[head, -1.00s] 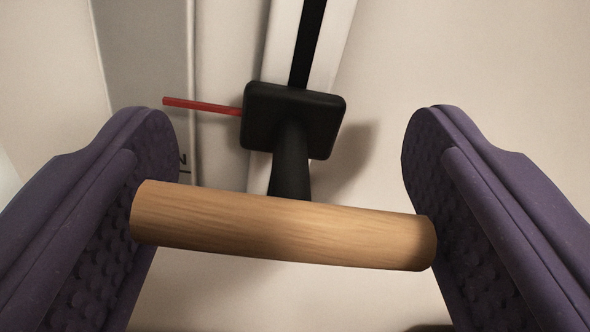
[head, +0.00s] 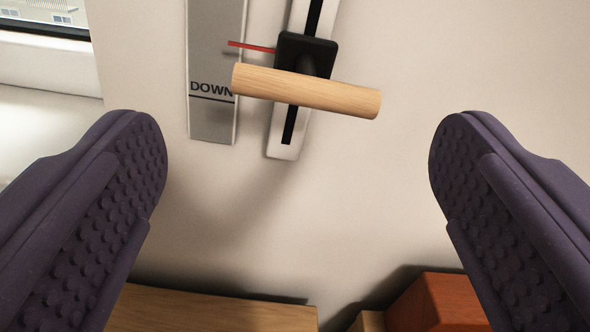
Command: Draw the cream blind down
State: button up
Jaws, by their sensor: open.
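A wooden handle (head: 306,91) is fixed by a black block (head: 306,50) to a white slide track (head: 284,135) with a dark slot on the wall. A red pointer (head: 250,46) sticks out left from the block toward a grey scale plate (head: 212,125). The pointer is a little above the word DOWN and its line. My gripper (head: 297,140) is open and empty, its purple studded fingers wide apart. The handle is beyond and above the fingertips, touching neither. The cream blind itself cannot be made out; part of a window (head: 50,18) shows at top left.
A wooden surface (head: 210,312) runs along the bottom. An orange-brown block (head: 440,302) stands at bottom right, partly behind the right finger. The wall between the fingers below the track is clear.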

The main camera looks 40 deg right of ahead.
jog(key=shift+s+a, duration=0.15)
jog(key=shift+s, duration=0.15)
jog(key=shift+c, duration=0.5)
